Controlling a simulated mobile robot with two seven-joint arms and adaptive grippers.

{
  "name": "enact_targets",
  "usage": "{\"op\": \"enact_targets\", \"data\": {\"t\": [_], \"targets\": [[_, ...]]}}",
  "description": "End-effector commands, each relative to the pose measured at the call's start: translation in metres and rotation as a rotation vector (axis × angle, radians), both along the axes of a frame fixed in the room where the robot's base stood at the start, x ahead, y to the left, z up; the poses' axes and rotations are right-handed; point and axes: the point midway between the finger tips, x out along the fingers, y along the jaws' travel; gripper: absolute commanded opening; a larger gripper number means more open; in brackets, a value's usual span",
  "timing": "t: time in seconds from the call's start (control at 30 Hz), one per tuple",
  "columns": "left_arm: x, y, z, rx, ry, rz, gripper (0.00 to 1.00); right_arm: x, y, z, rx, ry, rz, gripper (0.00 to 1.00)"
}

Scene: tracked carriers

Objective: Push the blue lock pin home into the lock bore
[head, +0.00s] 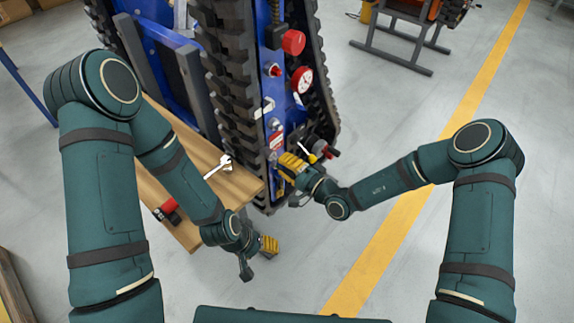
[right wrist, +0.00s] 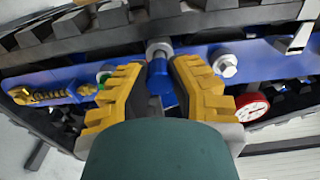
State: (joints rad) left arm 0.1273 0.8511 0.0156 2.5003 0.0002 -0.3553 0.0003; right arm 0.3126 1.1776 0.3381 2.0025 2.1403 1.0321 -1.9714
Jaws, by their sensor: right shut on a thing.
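The blue lock pin (right wrist: 162,84) stands between the yellow fingers of my right gripper (right wrist: 162,85), which is shut on it. A grey round collar (right wrist: 159,48) lies just beyond the pin's far end on the blue carrier frame; I take it for the lock bore. My fingers and the pin hide how deep the pin sits. In the head view my right gripper (head: 291,164) is at the end of the tracked carrier (head: 235,70), and the pin is hidden there. My left gripper (head: 268,245) hangs low past the bench corner, away from the pin; its jaws are unclear.
A wooden bench (head: 200,165) beside the carrier holds a white-headed tool (head: 218,166) and a red-and-black item (head: 168,208). A red knob (head: 293,42) and a gauge (head: 302,79) stick out above my right gripper. Open floor lies right, with a yellow line (head: 400,220).

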Motion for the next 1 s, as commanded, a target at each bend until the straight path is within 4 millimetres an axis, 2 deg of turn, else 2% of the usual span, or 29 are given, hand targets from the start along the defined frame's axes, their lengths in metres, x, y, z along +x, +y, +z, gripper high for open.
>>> {"op": "enact_targets", "data": {"t": [1.0], "targets": [[0.0,0.0,-0.002,0.0,0.0,0.0,0.57,0.014,0.019,0.0,0.0,-0.001,0.0,0.0]]}}
